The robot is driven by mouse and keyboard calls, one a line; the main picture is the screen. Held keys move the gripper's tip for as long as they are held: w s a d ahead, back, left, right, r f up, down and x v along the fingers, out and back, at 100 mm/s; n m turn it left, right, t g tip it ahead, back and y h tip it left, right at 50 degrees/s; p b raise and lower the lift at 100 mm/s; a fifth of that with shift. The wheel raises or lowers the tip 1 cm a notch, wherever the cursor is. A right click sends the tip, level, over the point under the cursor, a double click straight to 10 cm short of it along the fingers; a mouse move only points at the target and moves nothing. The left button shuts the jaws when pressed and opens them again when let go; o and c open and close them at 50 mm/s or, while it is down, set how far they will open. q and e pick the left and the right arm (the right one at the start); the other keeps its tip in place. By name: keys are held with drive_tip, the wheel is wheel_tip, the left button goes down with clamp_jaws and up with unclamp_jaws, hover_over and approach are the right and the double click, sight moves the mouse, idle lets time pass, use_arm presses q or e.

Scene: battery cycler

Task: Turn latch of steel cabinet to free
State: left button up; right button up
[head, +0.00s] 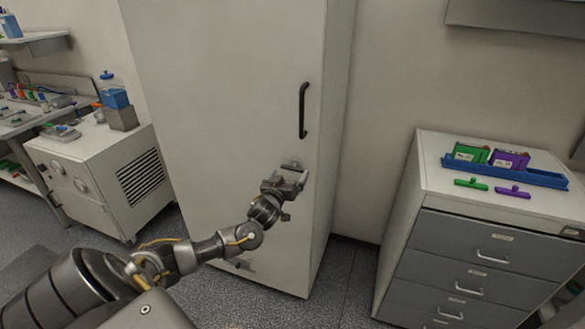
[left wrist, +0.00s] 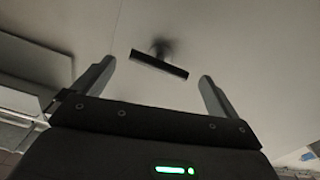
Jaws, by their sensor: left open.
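The tall pale steel cabinet (head: 235,110) stands in front of me, with its door shut. Its latch (head: 291,165) is a small bar on the door below the dark vertical handle (head: 303,110). In the left wrist view the latch (left wrist: 158,64) is a dark, slightly slanted bar just ahead of and between the fingertips, with a gap to both. My left gripper (head: 292,192) is open and empty at the door, just below the latch; it also shows in the left wrist view (left wrist: 158,82). My right gripper is not in view.
A drawer unit (head: 410,195) stands to the right, with a blue tray (head: 545,178) holding green and purple items on top. A white vented machine (head: 85,165) stands to the left. Open speckled floor (head: 345,275) lies between cabinet and drawers.

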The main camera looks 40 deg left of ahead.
sight(292, 167)
use_arm(q)
drive_tip(key=shift+x, duration=2.1)
drive_tip(key=c, duration=0.9)
